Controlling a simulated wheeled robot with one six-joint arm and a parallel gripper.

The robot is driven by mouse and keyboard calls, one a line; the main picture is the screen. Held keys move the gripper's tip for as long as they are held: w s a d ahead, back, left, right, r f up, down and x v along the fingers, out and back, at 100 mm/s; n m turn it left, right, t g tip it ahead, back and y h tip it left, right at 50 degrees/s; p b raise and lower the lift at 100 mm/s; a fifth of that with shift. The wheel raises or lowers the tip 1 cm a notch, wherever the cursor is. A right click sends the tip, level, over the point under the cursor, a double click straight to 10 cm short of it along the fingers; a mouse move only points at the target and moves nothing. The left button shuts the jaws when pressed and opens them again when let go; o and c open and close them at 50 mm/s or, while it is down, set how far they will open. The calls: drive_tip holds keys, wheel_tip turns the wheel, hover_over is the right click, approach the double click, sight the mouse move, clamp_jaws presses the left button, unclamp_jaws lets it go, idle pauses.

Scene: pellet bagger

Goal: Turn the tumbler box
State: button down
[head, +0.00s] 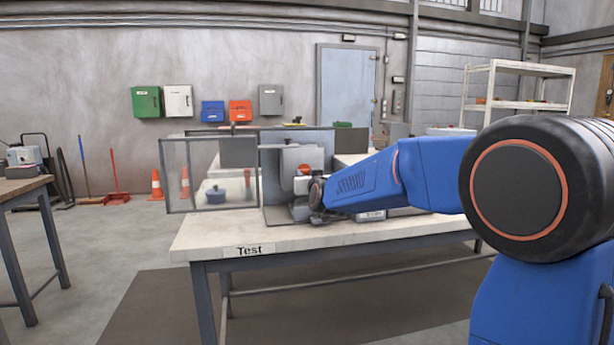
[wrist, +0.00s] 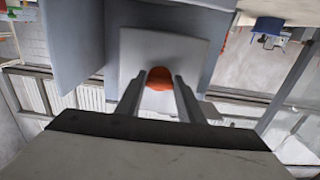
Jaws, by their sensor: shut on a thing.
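The tumbler box (head: 301,157) is a light grey box inside an open-fronted grey housing (head: 276,190) on the bench marked "Test". An orange-red knob (head: 303,169) sits on its front. In the wrist view the box's pale square face (wrist: 160,47) is straight ahead, turned slightly in the picture, with the orange knob (wrist: 160,84) at its lower middle. My gripper (wrist: 160,76) has one finger on each side of the knob and is shut on it. In the head view my arm hides the fingers and the housing's lower right.
A glass-walled door or panel (head: 164,177) stands at the left of the housing, with a blue pot (head: 215,195) seen through it. The bench top (head: 215,232) is clear at the front. A white shelf (head: 517,68) stands at the back right.

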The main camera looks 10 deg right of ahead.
drive_tip(key=shift+m, duration=0.3)
drive_tip(key=m, duration=0.6)
drive_tip(key=shift+a, duration=0.15)
drive_tip(key=m, duration=0.6)
drive_tip(key=shift+a+m, duration=0.1)
drive_tip(key=shift+m, duration=0.2)
drive_tip(key=m, duration=0.6)
drive_tip(key=shift+r, duration=0.15)
drive_tip(key=m, duration=0.6)
drive_tip(key=shift+r+m, duration=0.1)
drive_tip(key=shift+m, duration=0.2)
drive_tip(key=c, duration=1.2)
unclamp_jaws()
drive_tip(key=shift+r, duration=0.1)
drive_tip(key=shift+s, duration=0.15)
